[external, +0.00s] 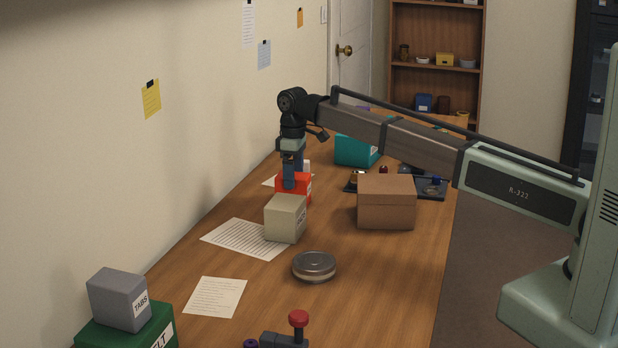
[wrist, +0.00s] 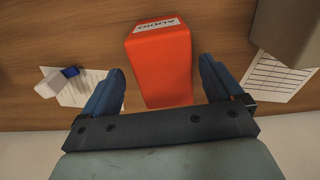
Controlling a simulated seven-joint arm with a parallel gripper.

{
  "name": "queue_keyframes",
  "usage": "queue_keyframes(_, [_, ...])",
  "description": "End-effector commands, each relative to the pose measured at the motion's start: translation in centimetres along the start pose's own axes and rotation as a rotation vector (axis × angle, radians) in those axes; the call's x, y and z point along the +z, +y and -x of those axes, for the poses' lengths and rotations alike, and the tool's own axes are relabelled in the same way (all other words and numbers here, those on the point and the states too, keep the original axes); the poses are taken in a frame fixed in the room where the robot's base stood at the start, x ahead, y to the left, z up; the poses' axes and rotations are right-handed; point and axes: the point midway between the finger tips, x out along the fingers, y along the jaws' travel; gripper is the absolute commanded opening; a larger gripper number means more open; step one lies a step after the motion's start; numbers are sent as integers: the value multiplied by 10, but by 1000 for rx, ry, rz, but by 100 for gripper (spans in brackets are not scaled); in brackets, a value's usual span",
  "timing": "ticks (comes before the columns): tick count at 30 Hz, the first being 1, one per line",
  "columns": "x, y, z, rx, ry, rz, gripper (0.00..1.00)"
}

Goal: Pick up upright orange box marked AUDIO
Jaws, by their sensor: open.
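The orange-red box (wrist: 160,68) stands upright in the wrist view, with a white AUDIO label (wrist: 157,26) along its top edge in that picture. My gripper (wrist: 160,82) is open, with one blue finger on each side of the box and visible gaps between fingers and box. In the external view the box (external: 306,187) is partly hidden behind a beige box and my gripper's fingers. My gripper (external: 293,180) points down at it there. I cannot tell whether the fingers touch it.
A beige box (external: 285,219) stands close in front of the orange box. A brown box (external: 386,203) is to the right, and a teal box (external: 352,150) is behind. A round tin (external: 314,266) lies nearer the camera. The wall is close on the left.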

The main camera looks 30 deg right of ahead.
Motion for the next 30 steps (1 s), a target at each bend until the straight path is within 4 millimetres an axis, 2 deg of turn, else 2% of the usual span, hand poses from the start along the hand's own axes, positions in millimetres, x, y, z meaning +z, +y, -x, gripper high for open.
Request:
queue_keyframes(8, [0, -1, -15, 0, 0, 0, 94])
queue_keyframes(18, [-1, -4, -56, -1, -1, -1, 94])
queue_keyframes(26, [-1, -4, -60, 0, 0, -1, 94])
queue_keyframes(30, [-1, -4, -59, 0, 0, -1, 82])
